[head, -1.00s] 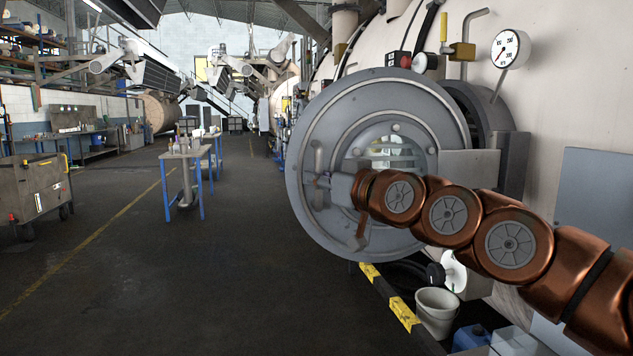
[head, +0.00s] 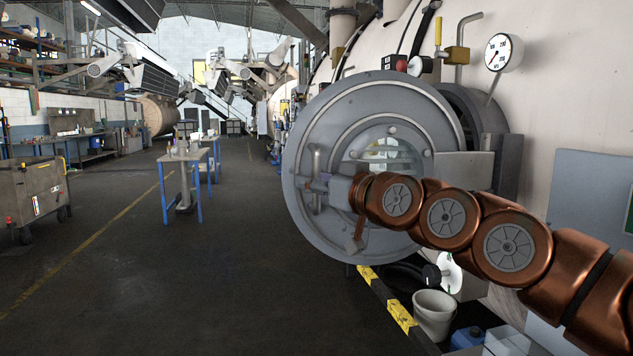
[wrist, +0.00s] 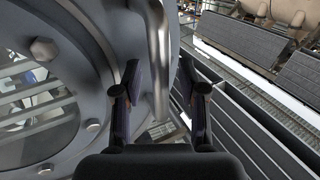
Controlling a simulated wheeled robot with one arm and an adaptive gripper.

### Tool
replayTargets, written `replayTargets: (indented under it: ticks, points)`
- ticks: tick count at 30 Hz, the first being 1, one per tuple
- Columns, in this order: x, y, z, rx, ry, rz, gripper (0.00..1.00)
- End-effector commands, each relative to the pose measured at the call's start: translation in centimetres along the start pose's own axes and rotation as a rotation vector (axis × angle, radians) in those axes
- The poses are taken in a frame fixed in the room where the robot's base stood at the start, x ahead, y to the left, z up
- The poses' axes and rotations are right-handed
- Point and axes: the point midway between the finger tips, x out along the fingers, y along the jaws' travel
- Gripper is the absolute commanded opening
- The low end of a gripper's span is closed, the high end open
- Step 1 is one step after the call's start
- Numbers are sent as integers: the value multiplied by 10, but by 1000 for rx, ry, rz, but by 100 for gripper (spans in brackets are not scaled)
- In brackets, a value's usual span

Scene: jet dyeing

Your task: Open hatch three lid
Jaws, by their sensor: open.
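The hatch lid (head: 355,120) is a round grey disc with a bolted glass window (head: 388,155). It stands swung out from the grey hatch opening (head: 478,115) on the large cream vessel. Its metal bar handle (head: 316,170) is on the lid's left part. My gripper (head: 318,185) is at the lid's outer face by the handle. In the wrist view my gripper (wrist: 160,95) is open, with the handle (wrist: 157,60) between its two dark fingers. I cannot tell whether either finger touches the handle.
A white bucket (head: 434,312) and a blue container (head: 468,338) stand on the floor below the vessel, beside a yellow-black kerb (head: 400,312). A pressure gauge (head: 503,53) is above the hatch. A blue-legged table (head: 184,160) and a cart (head: 35,192) stand left; the floor between is clear.

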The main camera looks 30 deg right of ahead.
Motion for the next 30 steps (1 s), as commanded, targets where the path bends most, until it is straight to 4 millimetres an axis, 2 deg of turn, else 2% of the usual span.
replayTargets:
  ticks: [7,11,30]
  points:
    - [0,1,-2,0,0,1,41]
    - [0,2,-11,1,1,3,41]
    - [0,0,-88,1,1,1,41]
